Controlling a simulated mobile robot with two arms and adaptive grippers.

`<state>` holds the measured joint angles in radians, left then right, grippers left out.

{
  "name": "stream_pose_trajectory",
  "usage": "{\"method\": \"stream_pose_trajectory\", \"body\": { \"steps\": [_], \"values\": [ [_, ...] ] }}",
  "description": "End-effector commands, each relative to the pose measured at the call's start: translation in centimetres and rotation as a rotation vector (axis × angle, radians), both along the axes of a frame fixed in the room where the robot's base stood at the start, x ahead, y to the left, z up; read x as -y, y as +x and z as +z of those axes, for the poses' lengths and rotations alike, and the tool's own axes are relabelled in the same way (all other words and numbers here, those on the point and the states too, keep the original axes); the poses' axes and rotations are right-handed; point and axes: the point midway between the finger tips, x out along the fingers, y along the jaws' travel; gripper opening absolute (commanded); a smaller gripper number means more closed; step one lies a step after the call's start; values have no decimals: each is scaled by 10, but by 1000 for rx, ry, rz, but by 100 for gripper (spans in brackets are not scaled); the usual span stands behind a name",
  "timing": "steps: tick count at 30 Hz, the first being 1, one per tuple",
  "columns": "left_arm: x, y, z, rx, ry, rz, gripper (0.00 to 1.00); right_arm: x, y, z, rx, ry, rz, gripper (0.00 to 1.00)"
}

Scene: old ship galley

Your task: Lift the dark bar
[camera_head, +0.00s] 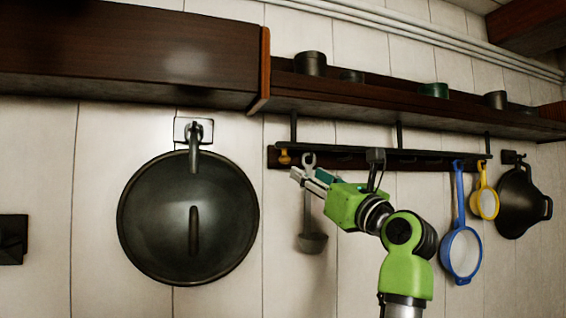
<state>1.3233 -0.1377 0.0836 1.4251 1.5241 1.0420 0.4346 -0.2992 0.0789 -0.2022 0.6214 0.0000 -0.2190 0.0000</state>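A long thin dark bar (430,153) runs level along the wall under the wooden shelf, in front of a brown hook rail (345,162).
A large dark lid (170,220) hangs to the left. A blue strainer (463,252), a yellow strainer (487,203) and a black pan (520,200) hang to the right. The shelf (360,93) above holds pots.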

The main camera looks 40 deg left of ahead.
Motion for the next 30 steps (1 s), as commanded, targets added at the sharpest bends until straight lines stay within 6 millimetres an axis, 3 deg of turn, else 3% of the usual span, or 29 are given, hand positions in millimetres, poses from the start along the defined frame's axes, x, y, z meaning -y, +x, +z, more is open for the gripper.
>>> {"method": "stream_pose_trajectory", "body": {
  "steps": [15, 21, 30],
  "values": [
    [-92, 26, 43, -4, 4, 5, 38, 7, -1, 35, -1, -8, -3, 62],
    [-108, 31, 48, -4, 4, 4, 38, 2, -1, 40, -2, -3, -3, 62],
    [-110, 32, 48, -4, 4, 3, 38, -4, -2, 40, -3, 5, -3, 62]
  ]
}}
